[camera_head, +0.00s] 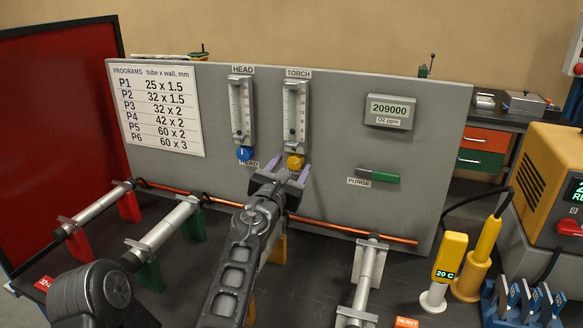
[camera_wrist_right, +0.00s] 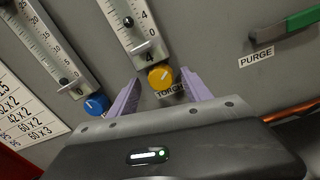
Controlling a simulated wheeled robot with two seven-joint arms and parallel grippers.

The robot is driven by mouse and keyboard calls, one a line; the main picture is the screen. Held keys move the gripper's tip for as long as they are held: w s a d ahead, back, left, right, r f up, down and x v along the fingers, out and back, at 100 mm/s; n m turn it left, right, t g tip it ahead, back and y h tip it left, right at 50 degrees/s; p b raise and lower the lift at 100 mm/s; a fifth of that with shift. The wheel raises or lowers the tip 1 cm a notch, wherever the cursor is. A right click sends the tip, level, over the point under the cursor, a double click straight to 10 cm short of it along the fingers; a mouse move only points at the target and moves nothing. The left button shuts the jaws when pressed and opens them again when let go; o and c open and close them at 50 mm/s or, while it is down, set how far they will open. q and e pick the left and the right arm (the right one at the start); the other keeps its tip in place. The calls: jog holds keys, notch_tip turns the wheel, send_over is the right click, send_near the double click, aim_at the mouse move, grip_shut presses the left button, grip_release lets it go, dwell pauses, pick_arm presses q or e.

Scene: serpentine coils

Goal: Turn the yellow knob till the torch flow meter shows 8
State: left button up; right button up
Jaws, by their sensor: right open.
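The yellow knob (camera_head: 295,161) sits at the foot of the TORCH flow meter (camera_head: 295,112) on the grey panel. In the wrist view the yellow knob (camera_wrist_right: 160,76) shows between the two lilac fingers of my right gripper (camera_wrist_right: 161,92). The fingers are apart, one on each side of the knob; I cannot tell whether either touches it. In the head view my right gripper (camera_head: 279,173) is open just in front of the panel. A dark float shows low in the torch tube (camera_wrist_right: 128,21); its exact reading is too small to tell. My left gripper is out of view.
The HEAD flow meter (camera_head: 242,112) with its blue knob (camera_head: 244,154) is close on the left. A green PURGE handle (camera_head: 379,175) is on the right. A copper tube (camera_head: 330,226) runs along the panel's foot. Metal tube stands (camera_head: 165,230) fill the bench in front.

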jog(key=b+v, duration=0.1)
jog(key=v, duration=0.6)
jog(key=shift+s+b, duration=0.1)
jog(key=shift+b, duration=0.2)
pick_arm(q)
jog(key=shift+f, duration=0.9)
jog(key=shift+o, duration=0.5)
